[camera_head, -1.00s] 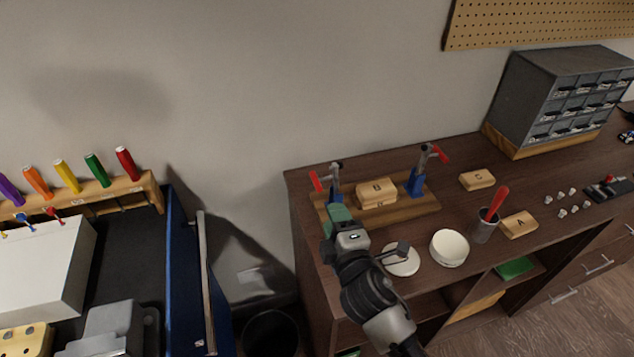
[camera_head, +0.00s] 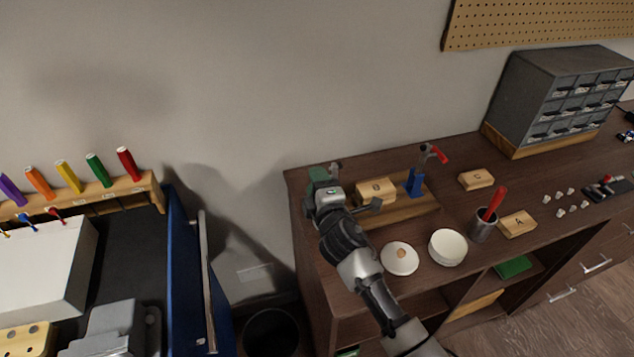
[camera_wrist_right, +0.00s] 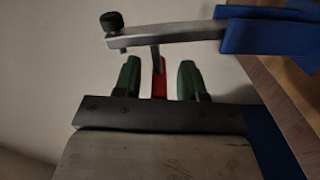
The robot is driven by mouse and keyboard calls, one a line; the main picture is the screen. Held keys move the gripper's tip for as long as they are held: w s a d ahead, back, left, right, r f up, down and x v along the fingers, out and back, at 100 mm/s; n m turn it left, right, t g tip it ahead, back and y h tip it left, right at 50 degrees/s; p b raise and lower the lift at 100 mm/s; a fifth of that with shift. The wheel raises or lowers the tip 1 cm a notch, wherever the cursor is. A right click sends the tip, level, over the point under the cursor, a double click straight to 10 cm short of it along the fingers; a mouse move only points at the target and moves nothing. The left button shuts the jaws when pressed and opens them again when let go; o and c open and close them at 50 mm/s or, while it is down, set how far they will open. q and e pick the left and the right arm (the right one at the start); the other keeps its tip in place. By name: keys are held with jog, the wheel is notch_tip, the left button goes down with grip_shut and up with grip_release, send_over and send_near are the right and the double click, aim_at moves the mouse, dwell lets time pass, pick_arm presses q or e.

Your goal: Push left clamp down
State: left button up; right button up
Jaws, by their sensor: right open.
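The left clamp (camera_head: 336,168) stands at the left end of the wooden fixture board (camera_head: 413,208) and is mostly hidden behind my right gripper in the head view. In the right wrist view its metal arm (camera_wrist_right: 180,34) has a black tip and joins a blue body (camera_wrist_right: 262,36). Its red handle (camera_wrist_right: 159,82) lies between the two green fingers of my right gripper (camera_head: 318,174). The fingers are open, with a gap on each side of the handle. The right clamp (camera_head: 417,180) has a blue base and a raised red handle. My left gripper is not in view.
Block B (camera_head: 375,190) sits on the board between the clamps. A round white lid (camera_head: 399,260), white bowl (camera_head: 448,247), cup with a red tool (camera_head: 483,226) and blocks C (camera_head: 476,179) and A (camera_head: 517,223) stand to the right. A wall is behind.

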grip_shut()
